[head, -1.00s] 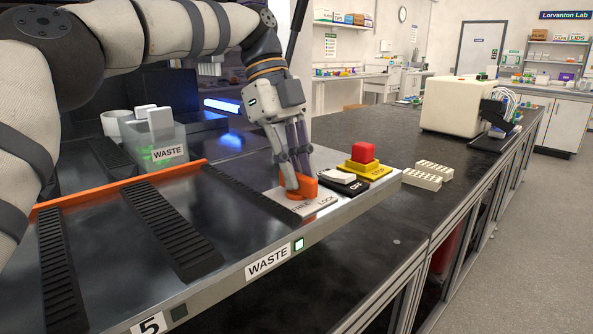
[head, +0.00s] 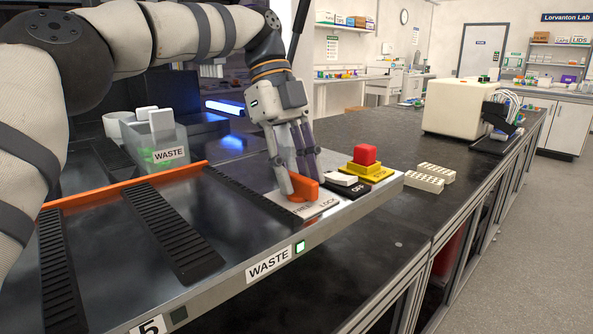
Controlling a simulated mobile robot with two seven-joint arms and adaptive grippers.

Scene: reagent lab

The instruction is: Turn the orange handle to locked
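The orange handle (head: 306,188) sits on a pale plate (head: 322,208) at the right end of the metal tray. The plate reads FREE on the left and LOCK on the right. My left gripper (head: 301,184) points down at the handle from above. One finger is in front of the handle's left part, the others reach down behind it. Whether they press on it is not clear. The fingers hide part of the handle, and its exact angle is hard to read. My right gripper is not in view.
Right of the plate are a white rocker switch (head: 341,179) beside an OFF label and a red button (head: 365,155) on a yellow base. White perforated blocks (head: 424,182) lie on the black bench. A clear WASTE bin (head: 160,142) stands at the back left.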

